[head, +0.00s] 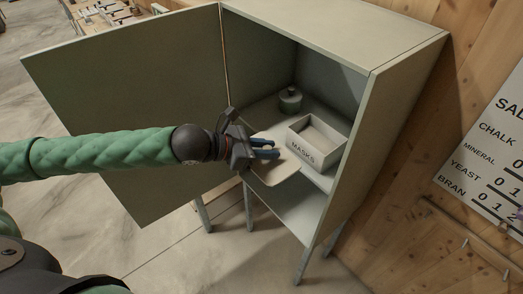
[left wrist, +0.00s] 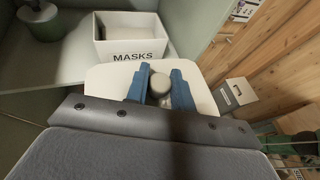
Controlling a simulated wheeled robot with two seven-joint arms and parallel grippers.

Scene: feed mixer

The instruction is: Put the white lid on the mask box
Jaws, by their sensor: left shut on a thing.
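The white mask box (head: 318,146), marked MASKS, stands open at the top on a shelf in the cabinet; it also shows in the left wrist view (left wrist: 138,51). My left gripper (head: 277,149) is shut on the knob (left wrist: 238,86) of the white lid (head: 275,170). In the left wrist view the lid (left wrist: 105,80) is a flat plate between my blue fingers and the box. It is in front of the box, apart from its open top. My right gripper is not in view.
The grey-green cabinet (head: 400,75) has its door (head: 130,95) swung open to the left. A dark green lidded pot (head: 291,100) stands on the shelf behind the box. A board with feed names (head: 495,150) is on the wooden wall at the right.

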